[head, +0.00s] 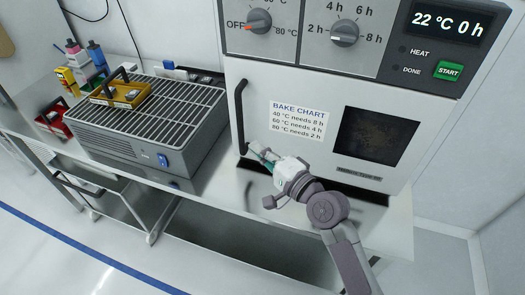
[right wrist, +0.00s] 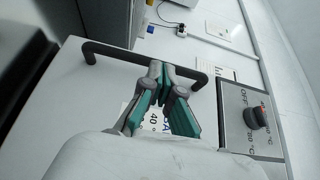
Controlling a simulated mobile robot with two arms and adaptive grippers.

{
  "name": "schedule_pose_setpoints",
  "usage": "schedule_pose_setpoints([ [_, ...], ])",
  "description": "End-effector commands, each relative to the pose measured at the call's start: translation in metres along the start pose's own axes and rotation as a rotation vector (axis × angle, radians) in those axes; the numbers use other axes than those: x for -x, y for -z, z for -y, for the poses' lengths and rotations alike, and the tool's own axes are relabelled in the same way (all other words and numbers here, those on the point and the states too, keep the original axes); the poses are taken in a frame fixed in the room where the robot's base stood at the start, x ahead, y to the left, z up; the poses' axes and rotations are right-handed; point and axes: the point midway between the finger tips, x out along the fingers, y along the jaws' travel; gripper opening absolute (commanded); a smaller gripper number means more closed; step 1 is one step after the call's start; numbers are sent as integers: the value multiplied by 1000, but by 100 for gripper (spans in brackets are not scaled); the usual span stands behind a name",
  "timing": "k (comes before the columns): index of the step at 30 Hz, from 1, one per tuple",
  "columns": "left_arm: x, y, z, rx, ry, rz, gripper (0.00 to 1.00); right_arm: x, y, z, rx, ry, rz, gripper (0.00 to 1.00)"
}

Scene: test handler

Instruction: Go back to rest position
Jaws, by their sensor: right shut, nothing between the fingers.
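My right gripper (head: 257,152) is in front of the lower left part of the oven door. Its fingers are shut with nothing between them. The black door handle (head: 240,118) is right beside the fingertips. In the right wrist view the closed fingers (right wrist: 163,72) overlap the black handle bar (right wrist: 130,57); I cannot tell whether they touch it. The white oven (head: 310,160) has its door closed. My left gripper is not in view.
The oven's display (head: 447,24) reads 22 °C 0 h. A grey grated unit (head: 150,125) with a yellow tray (head: 122,95) on it stands left on the bench (head: 215,190). A red bin (head: 52,118) and bottles stand farther left. The floor in front is clear.

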Motion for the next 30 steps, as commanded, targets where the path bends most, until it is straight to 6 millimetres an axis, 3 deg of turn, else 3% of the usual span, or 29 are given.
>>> schedule_pose_setpoints([
  [20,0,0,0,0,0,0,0,11,-2,-4,22,-17,2,0],
  [23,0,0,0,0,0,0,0,31,-9,-27,135,-110,19,0],
  [25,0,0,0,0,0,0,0,57,-15,-54,271,-230,43,0],
  [30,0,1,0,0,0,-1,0,152,-21,-123,631,-614,154,0],
])
